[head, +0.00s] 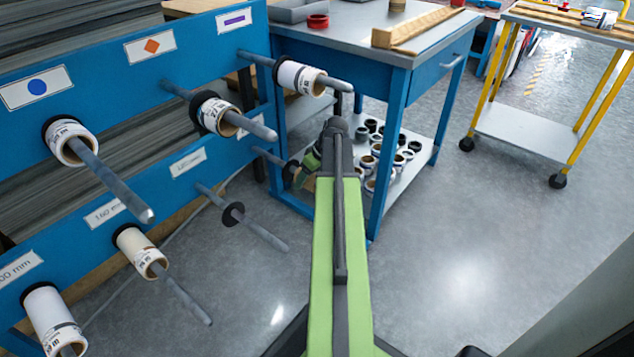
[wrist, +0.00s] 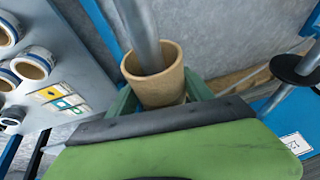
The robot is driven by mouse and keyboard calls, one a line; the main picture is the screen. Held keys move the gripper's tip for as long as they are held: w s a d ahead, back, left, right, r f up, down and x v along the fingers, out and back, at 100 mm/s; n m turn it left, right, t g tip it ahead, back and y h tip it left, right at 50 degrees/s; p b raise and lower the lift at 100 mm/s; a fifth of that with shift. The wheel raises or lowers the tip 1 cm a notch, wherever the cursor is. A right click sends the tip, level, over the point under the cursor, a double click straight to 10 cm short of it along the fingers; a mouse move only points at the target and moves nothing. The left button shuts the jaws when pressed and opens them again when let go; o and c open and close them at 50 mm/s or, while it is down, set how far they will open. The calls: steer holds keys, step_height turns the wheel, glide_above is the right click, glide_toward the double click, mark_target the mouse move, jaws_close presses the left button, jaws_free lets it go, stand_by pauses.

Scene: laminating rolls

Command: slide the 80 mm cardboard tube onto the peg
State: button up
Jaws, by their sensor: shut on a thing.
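My gripper (wrist: 160,94) is shut on a tan cardboard tube (wrist: 172,88), with a green finger on each side of it. In the wrist view a grey peg (wrist: 143,28) runs from the top edge into the tube's open mouth, so the tube appears to be around the peg. How far along the peg it sits is hidden. In the head view my gripper (head: 312,158) is beside the lower row's right-hand peg (head: 266,155), near a black collar (head: 290,173). The tube is mostly hidden there.
Several pegs hold white-labelled rolls (head: 70,140). The blue table (head: 340,40) with loose rolls on its lower shelf stands close on the right.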

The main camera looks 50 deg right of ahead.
steer(key=shift+w, duration=1.7)
steer(key=o, duration=1.4)
steer(key=shift+o, duration=0.2)
